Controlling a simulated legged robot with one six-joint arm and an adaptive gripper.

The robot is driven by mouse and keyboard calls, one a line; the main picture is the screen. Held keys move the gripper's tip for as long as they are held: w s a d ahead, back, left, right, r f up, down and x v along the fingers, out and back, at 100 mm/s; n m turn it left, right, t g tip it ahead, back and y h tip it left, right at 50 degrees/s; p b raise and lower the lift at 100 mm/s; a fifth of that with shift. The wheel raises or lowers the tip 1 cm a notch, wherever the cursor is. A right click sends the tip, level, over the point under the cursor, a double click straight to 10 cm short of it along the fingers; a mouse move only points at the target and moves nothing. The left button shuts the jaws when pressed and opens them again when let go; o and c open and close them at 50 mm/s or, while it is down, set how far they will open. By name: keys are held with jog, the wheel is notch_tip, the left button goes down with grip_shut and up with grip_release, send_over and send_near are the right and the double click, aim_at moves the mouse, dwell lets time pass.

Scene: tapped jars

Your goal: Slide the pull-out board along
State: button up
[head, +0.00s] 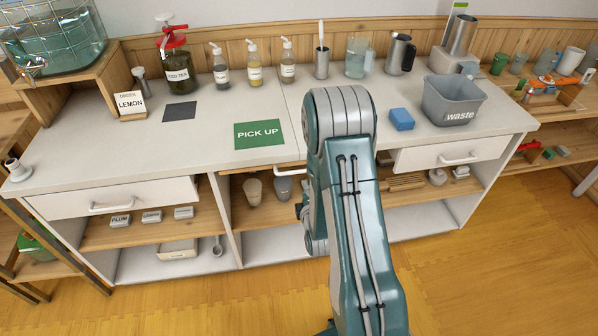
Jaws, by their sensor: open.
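What looks like the pull-out board (259,168) is a thin, pale strip under the counter's front edge, left of my arm, with a light bar handle (291,171) near the arm. My arm hides its right part, and I cannot tell how far it is out. My arm rises in front of the counter and bends down at its elbow. My gripper is hidden behind the arm; only small dark parts show at the arm's left side, too little to make out fingers or contact.
The counter (330,92) carries a green PICK UP mat (259,134), a blue block (401,119) and a grey waste bin (452,100). Handled drawers flank the middle, left (112,198) and right (452,153). Cups (253,190) stand on the shelf below. The floor in front is clear.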

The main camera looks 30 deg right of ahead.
aim_at(299, 172)
jog(key=x, duration=1)
jog(key=shift+w+d, duration=0.2)
grip_shut()
